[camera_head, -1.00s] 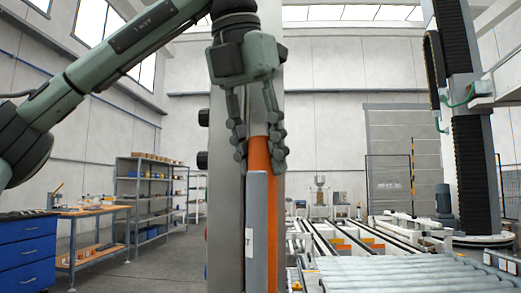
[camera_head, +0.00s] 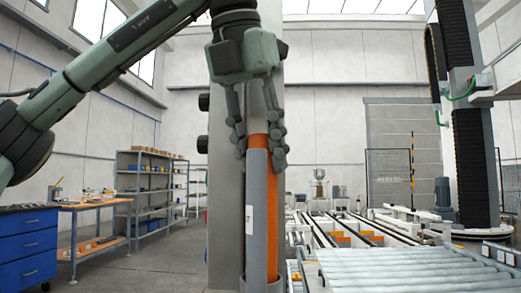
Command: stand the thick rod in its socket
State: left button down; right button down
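An orange rod (camera_head: 272,215) stands upright in the middle of the view. My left gripper (camera_head: 260,147) comes down from above, with one finger on each side of the rod's upper end, and looks shut on it. A grey upright tube-like piece (camera_head: 258,180) with a white label marked T stands in front of the rod and hides its left part. A grey collar (camera_head: 262,285) shows at the bottom edge around the foot of both. I cannot tell how deep the rod sits in it. My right gripper is not in view.
A grey column (camera_head: 225,215) stands right behind the rod. A roller conveyor (camera_head: 395,270) is at right, with conveyor lines behind it. A blue drawer cabinet (camera_head: 28,250), a workbench (camera_head: 100,205) and shelves (camera_head: 150,190) are at left.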

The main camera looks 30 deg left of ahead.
pick_arm(q)
jog(key=c, duration=1)
grip_release()
jog(key=shift+v, duration=3.75)
